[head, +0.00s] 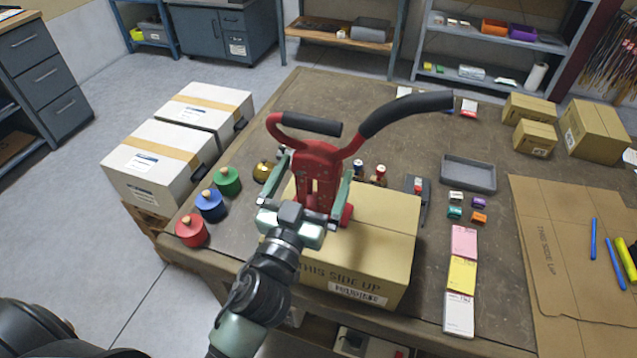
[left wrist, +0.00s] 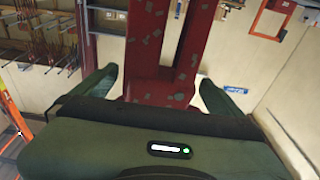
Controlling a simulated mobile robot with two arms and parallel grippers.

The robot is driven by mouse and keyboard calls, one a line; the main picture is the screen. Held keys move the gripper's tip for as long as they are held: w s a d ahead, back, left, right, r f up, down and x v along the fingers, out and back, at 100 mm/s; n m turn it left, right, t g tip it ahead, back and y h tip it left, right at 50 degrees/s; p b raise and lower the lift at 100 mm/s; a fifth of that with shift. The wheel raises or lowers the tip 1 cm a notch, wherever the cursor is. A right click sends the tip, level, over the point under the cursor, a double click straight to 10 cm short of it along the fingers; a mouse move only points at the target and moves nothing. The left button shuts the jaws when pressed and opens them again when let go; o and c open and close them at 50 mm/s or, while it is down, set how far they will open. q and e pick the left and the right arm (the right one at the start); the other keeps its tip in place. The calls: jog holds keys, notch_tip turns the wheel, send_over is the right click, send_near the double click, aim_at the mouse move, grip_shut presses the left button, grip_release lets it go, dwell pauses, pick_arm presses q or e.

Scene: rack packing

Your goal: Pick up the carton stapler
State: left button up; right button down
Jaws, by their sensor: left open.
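The carton stapler (head: 318,160) is a worn red tool with two black-gripped handles, one short at the left and one long reaching up to the right. It stands upright on top of a closed brown carton (head: 385,215) at the table's near edge. My left gripper (head: 316,168) is open, with one green finger on each side of the stapler's red body. In the left wrist view the chipped red body (left wrist: 165,50) rises between the two spread fingers (left wrist: 157,90). I cannot tell whether either finger touches it. My right gripper is not in view.
Red, blue and green spools (head: 210,205) stand left of the carton. To its right are coloured pads (head: 463,272), a grey tray (head: 469,173) and flat cardboard (head: 545,245). Small cartons (head: 535,137) stand at the table's far right. White boxes (head: 150,165) are on a pallet at left.

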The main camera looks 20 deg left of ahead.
aim_at(323, 150)
pick_arm(q)
jog(key=w+p, duration=0.1)
jog(key=w, duration=0.1)
jog(key=w+r+p, duration=0.1)
jog(key=w, duration=0.1)
jog(key=shift+w+r, duration=0.15)
jog(key=shift+w, duration=0.45)
jog(key=shift+s, duration=0.1)
jog(key=c, duration=1.7)
jog(key=shift+d+r, duration=0.1)
jog(key=shift+r, duration=0.15)
jog(key=c, duration=0.3)
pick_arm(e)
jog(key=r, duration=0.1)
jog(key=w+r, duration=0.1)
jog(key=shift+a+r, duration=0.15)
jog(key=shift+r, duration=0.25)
